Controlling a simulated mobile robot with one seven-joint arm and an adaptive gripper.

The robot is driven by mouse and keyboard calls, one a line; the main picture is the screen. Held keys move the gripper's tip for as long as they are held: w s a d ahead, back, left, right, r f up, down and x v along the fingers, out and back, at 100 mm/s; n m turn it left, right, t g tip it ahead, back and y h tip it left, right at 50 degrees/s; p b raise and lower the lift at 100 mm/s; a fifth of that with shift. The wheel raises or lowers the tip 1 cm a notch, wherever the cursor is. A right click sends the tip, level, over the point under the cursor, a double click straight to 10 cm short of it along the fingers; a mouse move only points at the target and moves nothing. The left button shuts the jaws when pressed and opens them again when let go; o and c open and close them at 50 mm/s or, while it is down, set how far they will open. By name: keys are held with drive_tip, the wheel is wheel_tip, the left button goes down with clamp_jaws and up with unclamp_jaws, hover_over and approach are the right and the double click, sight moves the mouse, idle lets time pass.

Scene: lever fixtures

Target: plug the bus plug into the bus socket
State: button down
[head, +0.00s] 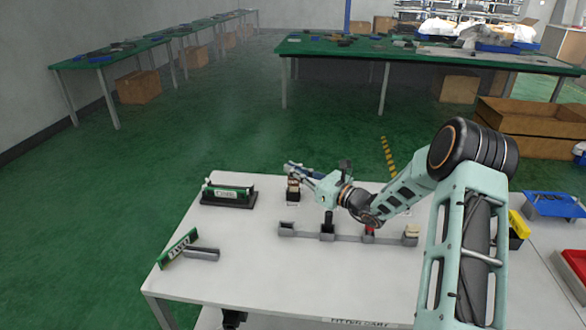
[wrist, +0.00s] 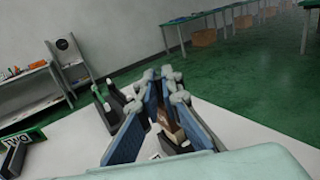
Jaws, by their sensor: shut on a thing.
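My gripper (head: 291,171) reaches over the far middle of the white table, its blue-padded fingers pointing left. In the wrist view, the fingers (wrist: 161,84) are closed around a small brown-and-dark piece, which I take to be the bus plug (wrist: 166,117). It is partly hidden by the fingers. In the head view, a brown, light-banded piece (head: 293,187) shows just below the fingers, above a dark base (head: 293,197). I cannot tell whether that base is the bus socket, nor whether plug and base touch.
A black fixture with a green label (head: 229,192) stands left of the gripper. A green sign (head: 178,248) and a grey bar (head: 202,254) are at the near left. A grey rail (head: 348,237) with several upright parts lies nearer. The table's front middle is clear.

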sight(296, 180)
drive_tip(key=shift+s+f, duration=0.1)
drive_tip(key=shift+f, duration=0.5)
idle(1.1)
drive_tip(key=shift+s+f+b, duration=0.2)
drive_tip(key=shift+f+b, duration=0.65)
drive_tip(key=shift+f, duration=0.05)
idle(0.6)
drive_tip(key=c, duration=2)
unclamp_jaws()
drive_tip(key=shift+c, duration=0.2)
drive_tip(key=s+d+r, duration=0.2)
drive_tip(key=s+d, duration=0.3)
drive_tip(key=shift+d, duration=0.35)
